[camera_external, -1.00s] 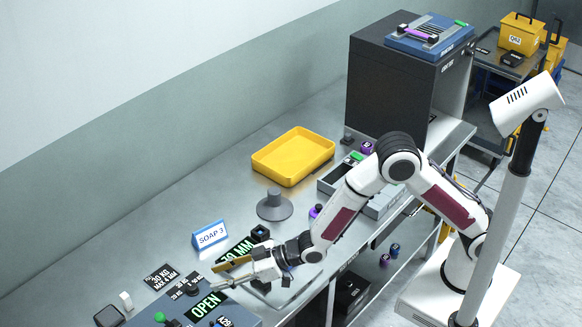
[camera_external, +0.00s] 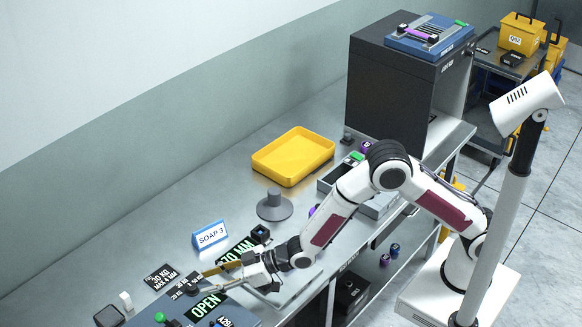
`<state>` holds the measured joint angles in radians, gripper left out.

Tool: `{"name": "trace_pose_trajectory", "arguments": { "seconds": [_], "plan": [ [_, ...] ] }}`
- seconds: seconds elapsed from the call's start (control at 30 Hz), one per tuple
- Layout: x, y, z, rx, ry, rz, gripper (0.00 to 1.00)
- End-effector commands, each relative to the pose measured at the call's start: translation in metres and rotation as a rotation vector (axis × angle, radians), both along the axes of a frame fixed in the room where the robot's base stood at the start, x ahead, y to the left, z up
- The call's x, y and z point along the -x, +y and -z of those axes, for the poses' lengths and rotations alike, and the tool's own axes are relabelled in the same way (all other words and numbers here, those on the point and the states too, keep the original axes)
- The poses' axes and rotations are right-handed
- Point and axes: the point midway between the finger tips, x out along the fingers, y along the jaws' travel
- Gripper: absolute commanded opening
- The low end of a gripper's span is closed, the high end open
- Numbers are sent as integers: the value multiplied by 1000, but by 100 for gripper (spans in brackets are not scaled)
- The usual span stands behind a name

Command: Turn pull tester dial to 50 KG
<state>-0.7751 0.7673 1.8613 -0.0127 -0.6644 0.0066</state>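The pull tester (camera_external: 245,317) is a blue-grey box at the lower left, cut off by the bottom edge. Its top bears a green "OPEN" display, a green button (camera_external: 160,317) and small weight labels, of which "30 KG" is readable. A small dark dial (camera_external: 193,288) sits among these labels near the back edge, partly covered by a fingertip. My gripper (camera_external: 203,281) reaches in from the right with its two fingers apart, its tips at the dial. I cannot tell whether they touch it, nor which mark the dial points to.
A "30 KG MAX 4 MM" card (camera_external: 162,277) and a blue "SOAP 3" sign (camera_external: 210,236) stand behind the tester. A green-lettered display (camera_external: 236,251) is just behind my gripper.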

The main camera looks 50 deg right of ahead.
Motion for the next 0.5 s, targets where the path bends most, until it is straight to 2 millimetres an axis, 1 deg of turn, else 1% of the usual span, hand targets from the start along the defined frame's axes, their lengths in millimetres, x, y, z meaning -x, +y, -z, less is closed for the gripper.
{"name": "trace_pose_trajectory", "arguments": {
  "seconds": [0.3,0.5],
  "plan": [
    [-19,20,11,0,0,0,39],
    [-28,28,16,0,0,0,39]
  ]
}}
